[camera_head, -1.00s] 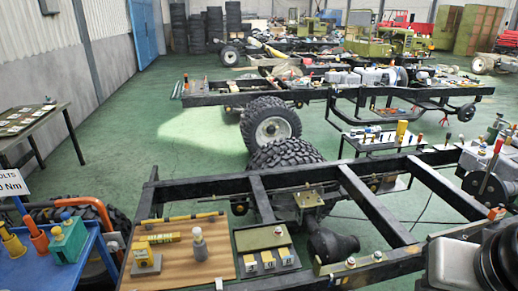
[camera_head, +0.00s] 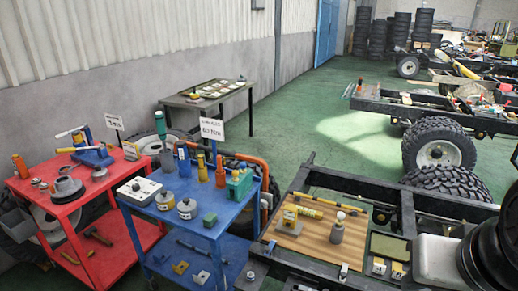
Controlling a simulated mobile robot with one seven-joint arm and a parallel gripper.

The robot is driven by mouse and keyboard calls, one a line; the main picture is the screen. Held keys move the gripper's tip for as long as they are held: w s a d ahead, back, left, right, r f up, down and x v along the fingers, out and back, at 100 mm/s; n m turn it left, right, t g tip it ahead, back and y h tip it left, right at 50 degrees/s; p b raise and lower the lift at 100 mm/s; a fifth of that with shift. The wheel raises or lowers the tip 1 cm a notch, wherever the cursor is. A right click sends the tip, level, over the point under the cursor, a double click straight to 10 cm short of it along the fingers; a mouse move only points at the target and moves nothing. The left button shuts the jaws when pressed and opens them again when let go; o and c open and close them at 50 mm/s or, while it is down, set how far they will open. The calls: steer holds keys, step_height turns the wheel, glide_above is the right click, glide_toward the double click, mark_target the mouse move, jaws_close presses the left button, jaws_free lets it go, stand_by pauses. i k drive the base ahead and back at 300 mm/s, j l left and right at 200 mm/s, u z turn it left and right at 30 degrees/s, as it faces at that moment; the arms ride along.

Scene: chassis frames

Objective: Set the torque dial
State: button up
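A white box (camera_head: 139,189) with small dark marks on top lies at the left of the blue cart's top (camera_head: 200,236). Either may carry the torque dial; I cannot tell which, and no setting is legible. A sign (camera_head: 211,129) stands behind the blue cart; its lower line seems to read "60 Nm". My gripper is outside the view; only white and black parts of my arm show at the lower right.
A red cart (camera_head: 66,205) with its own sign (camera_head: 113,122) stands left of the blue one. The black chassis frame (camera_head: 408,215) and its tyres (camera_head: 438,148) fill the right. A dark table (camera_head: 205,100) stands by the wall. Green floor (camera_head: 310,125) is free between.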

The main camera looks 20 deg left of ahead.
mark_target(135, 187)
steer(key=u, duration=0.45)
steer(key=l+u, duration=0.1)
steer(key=u, duration=0.4)
steer(key=l+u, duration=0.1)
steer(key=u, duration=0.8)
steer(key=i+j+z, duration=0.15)
steer(key=i+j, duration=0.55)
steer(key=i, duration=0.25)
steer(key=i+j+z, duration=0.15)
steer(key=i+j, duration=0.65)
steer(key=i, duration=0.1)
